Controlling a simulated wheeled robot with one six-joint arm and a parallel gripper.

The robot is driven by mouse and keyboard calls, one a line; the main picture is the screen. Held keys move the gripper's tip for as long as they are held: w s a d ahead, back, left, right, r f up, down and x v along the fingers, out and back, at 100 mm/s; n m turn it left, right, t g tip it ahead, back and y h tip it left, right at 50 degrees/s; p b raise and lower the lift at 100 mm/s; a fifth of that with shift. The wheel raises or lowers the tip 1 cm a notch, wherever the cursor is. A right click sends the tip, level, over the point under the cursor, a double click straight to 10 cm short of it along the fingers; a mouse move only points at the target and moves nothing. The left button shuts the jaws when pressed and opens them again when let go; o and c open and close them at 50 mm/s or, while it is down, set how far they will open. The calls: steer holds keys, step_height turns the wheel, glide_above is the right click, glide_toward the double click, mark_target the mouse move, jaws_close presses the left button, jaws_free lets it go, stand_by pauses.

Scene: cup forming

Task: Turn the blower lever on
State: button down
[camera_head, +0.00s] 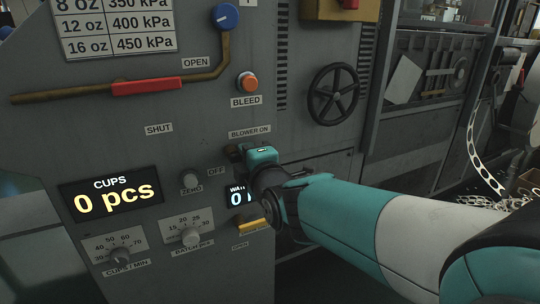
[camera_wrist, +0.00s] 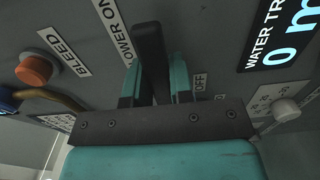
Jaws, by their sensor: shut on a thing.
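The blower lever (camera_wrist: 150,45) is a dark bar in the wrist view, standing between the two teal fingers of my gripper (camera_wrist: 155,82). My gripper is shut on it. In the wrist view the lever lies between the "BLOWER ON" label (camera_wrist: 115,30) and the "OFF" label (camera_wrist: 199,83). In the head view my gripper (camera_head: 243,152) is against the grey panel, just below the "BLOWER ON" label (camera_head: 249,132) and up and right of the "OFF" label (camera_head: 216,171). My gripper and wrist hide most of the lever there, so its exact angle is unclear.
An orange bleed button (camera_head: 247,82) and a black handwheel (camera_head: 333,94) sit above. A zero knob (camera_head: 191,181), a cups display (camera_head: 112,197) and a partly covered water display (camera_head: 237,196) are nearby. A yellow handle (camera_head: 250,224) lies just below my wrist. A red-sleeved pipe lever (camera_head: 160,86) is upper left.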

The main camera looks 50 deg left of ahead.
steer(key=shift+s+a+r, duration=0.15)
steer(key=shift+s+r, duration=0.15)
steer(key=shift+s, duration=0.1)
steer(key=c, duration=1.1)
jaws_free()
steer(key=shift+a, duration=0.1)
steer(key=shift+o, duration=0.5)
steer(key=shift+w+d+f, duration=0.2)
steer(key=p+v, duration=0.3)
steer(key=v, duration=1.4)
steer(key=shift+d, duration=0.2)
